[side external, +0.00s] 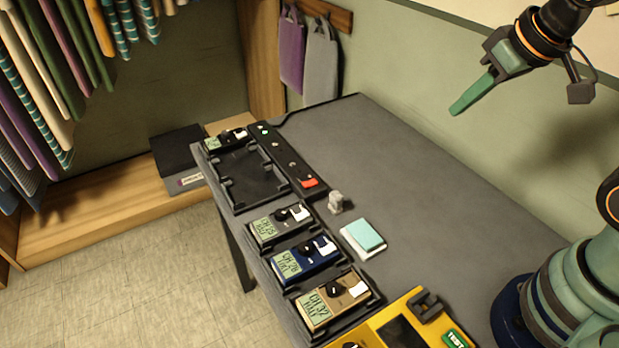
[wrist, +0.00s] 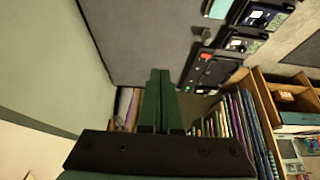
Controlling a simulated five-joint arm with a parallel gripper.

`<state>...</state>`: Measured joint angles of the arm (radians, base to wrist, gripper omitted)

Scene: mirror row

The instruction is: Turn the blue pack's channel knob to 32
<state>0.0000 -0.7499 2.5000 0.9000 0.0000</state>
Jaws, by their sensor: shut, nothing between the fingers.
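The blue pack (side external: 297,268) sits in a black cradle on the grey table, between a grey pack and a tan pack. Its pale green display appears to read CH 28, with a second line too small to read surely. Its black channel knob (side external: 304,249) is beside a white label. My gripper (side external: 458,110) is high above the table's far right side, well away from the blue pack. Its green fingers are shut and empty; they also show together in the wrist view (wrist: 158,75).
The grey pack (side external: 270,231), tan pack (side external: 325,308) and yellow tester (side external: 385,330) flank the blue pack. A teal-topped pad (side external: 368,235) and small grey piece (side external: 336,202) lie nearby. A black strip with a red switch (side external: 308,183) is farther back. The table's right side is clear.

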